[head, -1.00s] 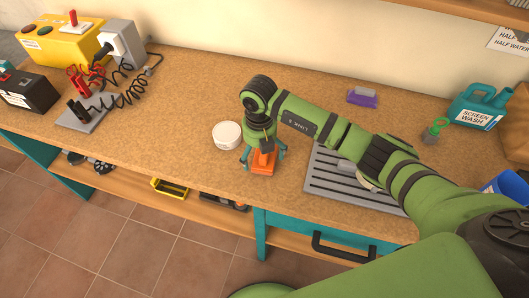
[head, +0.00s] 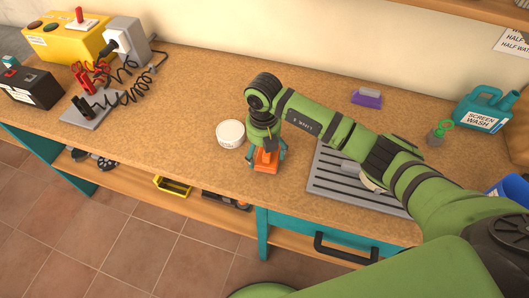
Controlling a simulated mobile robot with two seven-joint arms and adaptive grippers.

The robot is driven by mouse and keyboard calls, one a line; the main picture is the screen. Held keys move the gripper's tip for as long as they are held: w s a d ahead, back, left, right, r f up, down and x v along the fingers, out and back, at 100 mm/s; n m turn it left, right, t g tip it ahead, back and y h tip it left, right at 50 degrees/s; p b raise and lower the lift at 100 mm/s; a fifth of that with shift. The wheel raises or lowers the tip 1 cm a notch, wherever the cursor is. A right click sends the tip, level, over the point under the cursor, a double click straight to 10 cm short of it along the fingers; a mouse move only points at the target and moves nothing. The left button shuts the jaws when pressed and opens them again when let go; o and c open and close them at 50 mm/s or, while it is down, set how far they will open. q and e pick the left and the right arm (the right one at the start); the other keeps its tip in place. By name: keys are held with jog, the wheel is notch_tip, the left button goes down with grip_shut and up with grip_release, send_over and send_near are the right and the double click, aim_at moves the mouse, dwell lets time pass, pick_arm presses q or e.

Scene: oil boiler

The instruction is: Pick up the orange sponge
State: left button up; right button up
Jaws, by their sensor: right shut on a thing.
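The orange sponge (head: 265,161) is on the wooden workbench near its front edge, in the middle of the head view. My right gripper (head: 266,155) points down over it, with teal fingers on both sides, shut on the sponge. The gripper and wrist hide the sponge's upper part. I cannot tell whether the sponge still touches the bench. My left gripper is not in view.
A round white tub (head: 230,134) stands just left of the gripper. A grey ridged tray (head: 335,184) lies to the right under my arm.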

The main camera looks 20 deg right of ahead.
notch_tip(320, 180, up, 3)
jog(key=shift+w+f+b, duration=0.1)
jog(key=shift+w+b, duration=0.05)
jog(key=shift+b, duration=0.55)
jog(key=s+d+r, duration=0.2)
jog(key=s, duration=0.1)
jog(key=s+d+r+b, duration=0.1)
jog(key=s+d+r, duration=0.2)
jog(key=s+d+r+b, duration=0.1)
jog(key=s+d+r, duration=0.1)
jog(key=s, duration=0.1)
jog(key=shift+s+d+r, duration=0.15)
jog(key=shift+d+r, duration=0.05)
